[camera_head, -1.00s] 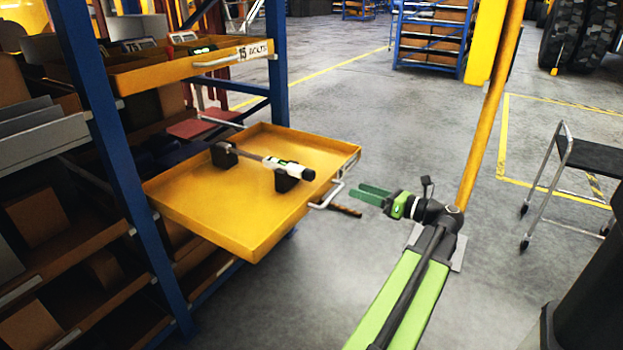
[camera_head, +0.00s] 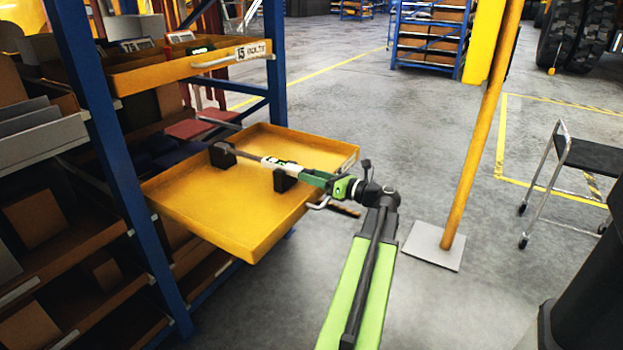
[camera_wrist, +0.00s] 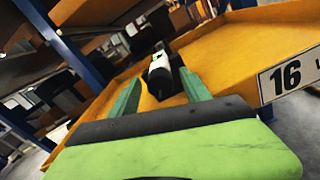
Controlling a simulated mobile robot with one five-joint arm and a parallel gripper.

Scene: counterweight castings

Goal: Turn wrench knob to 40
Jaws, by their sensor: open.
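The torque wrench (camera_head: 268,161) lies across two black cradles (camera_head: 284,180) in the pulled-out yellow drawer. It has a dark shaft, a white section with a small green display, and a black end knob toward my gripper. In the wrist view the knob (camera_wrist: 160,84) sits ahead, between the two green fingers. My gripper (camera_head: 312,178) is open at the knob end of the wrench, with the fingers at or around the knob. In the head view the fingers hide the knob. I cannot tell whether they touch it. The scale reading is too small to read.
The yellow drawer (camera_head: 205,218) has a raised rim and a front handle (camera_head: 326,197) just below my gripper. A label with 16 (camera_wrist: 286,76) is on its front. An upper drawer (camera_head: 170,70) marked 15 is above. A yellow post (camera_head: 475,150) stands to the right.

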